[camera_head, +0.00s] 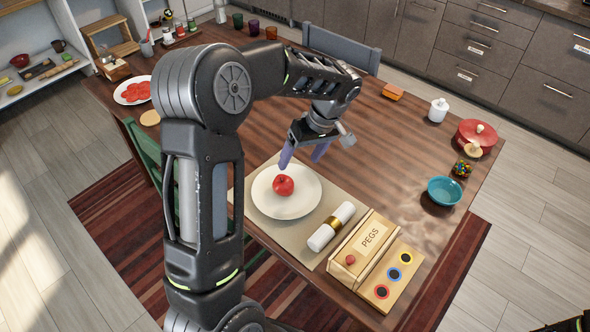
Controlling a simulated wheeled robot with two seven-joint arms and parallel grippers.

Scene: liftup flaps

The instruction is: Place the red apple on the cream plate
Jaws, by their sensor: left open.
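The red apple (284,186) sits on the cream plate (301,205), a little left of the plate's middle. The plate lies on a beige placemat at the near edge of the table. My left gripper (301,162) is open, with its two purple fingers apart and pointing down. It is at the far side of the apple, with nothing seen between the fingers; the apple appears clear of them. My left arm hides part of the table's left side.
A rolled napkin (331,227) lies right of the plate, beside a wooden pegs box (365,243). A teal bowl (444,190) and red pot (476,135) stand at the table's right. A plate of red slices (133,91) is at the left. The table's middle is largely clear.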

